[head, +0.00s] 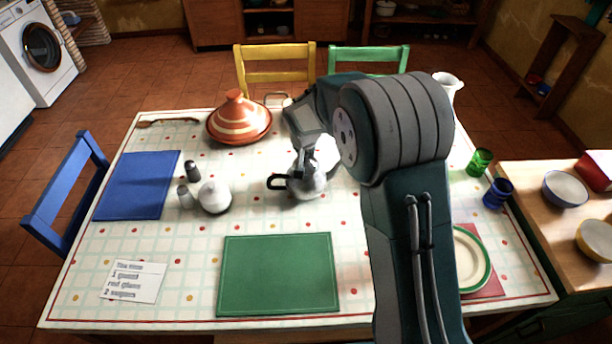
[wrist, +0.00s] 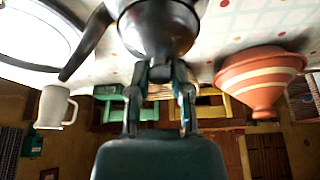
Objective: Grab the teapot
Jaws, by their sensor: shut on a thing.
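The teapot (head: 309,185) is silver-grey with a black handle pointing left in the head view. It is near the middle of the table, partly behind my arm. In the wrist view, which looks upside down, the teapot's rounded metal body (wrist: 160,27) fills the top centre, with a black part reaching down to the left. My gripper (wrist: 160,72) is shut on the teapot at its near side, around its top. In the head view my gripper (head: 308,157) is at the teapot's top. I cannot tell whether the teapot touches the table.
A striped tagine (head: 238,122) stands back left. A white sugar pot (head: 214,198) and two shakers stand left of the teapot. A green mat (head: 279,274) lies in front, bare. A white pitcher (head: 447,86) stands back right. Green and blue glasses (head: 479,161) are at the right edge.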

